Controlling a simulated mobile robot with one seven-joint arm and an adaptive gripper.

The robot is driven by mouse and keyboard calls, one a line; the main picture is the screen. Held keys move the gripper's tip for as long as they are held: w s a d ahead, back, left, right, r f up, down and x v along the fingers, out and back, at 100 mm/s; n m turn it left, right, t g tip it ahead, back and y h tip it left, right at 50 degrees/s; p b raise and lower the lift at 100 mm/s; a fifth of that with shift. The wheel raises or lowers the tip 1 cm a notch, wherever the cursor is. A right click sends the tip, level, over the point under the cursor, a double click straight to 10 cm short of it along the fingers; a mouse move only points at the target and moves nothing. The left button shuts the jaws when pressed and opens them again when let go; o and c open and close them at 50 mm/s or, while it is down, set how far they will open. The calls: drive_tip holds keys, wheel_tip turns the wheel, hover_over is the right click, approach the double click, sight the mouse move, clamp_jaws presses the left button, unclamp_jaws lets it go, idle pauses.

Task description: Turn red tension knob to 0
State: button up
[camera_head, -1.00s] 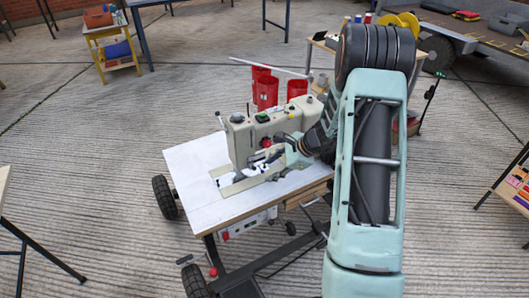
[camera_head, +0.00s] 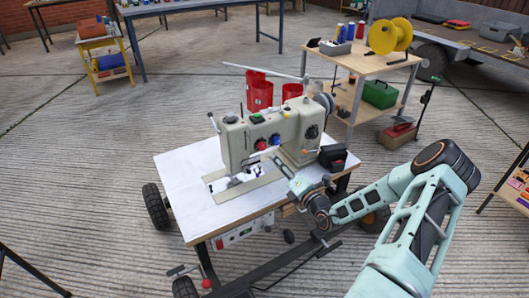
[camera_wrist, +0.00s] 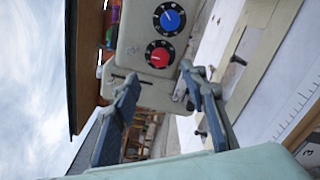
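The red tension knob (camera_wrist: 159,56) sits on the front of the cream sewing machine (camera_head: 235,143), beside a blue knob (camera_wrist: 169,19). Both knobs have black dials with white marks; the numbers are too small to read. In the head view the red knob (camera_head: 261,145) is left of the blue knob (camera_head: 275,139). My gripper (camera_wrist: 158,76) is open and empty, its two fingers spread wide. It points toward the machine front, apart from the red knob. In the head view my gripper (camera_head: 279,160) is right of and below the red knob.
The machine stands on a wheeled white-topped table (camera_head: 185,181). A black box (camera_head: 333,157) is at its right end, close to my arm. A wooden cart (camera_head: 362,62) with a yellow spool (camera_head: 390,36) is at the back right.

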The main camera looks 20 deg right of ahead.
sight(263, 147)
drive_tip(key=w+b, duration=0.1)
drive_tip(key=w, duration=0.2)
drive_tip(key=w+a, duration=0.1)
drive_tip(key=w, duration=0.2)
drive_tip(key=w+b, duration=0.1)
drive_tip(key=w, duration=0.2)
drive_tip(key=shift+a+b, duration=0.3)
drive_tip(key=shift+a, duration=0.1)
drive_tip(key=shift+c, duration=0.3)
clamp_jaws()
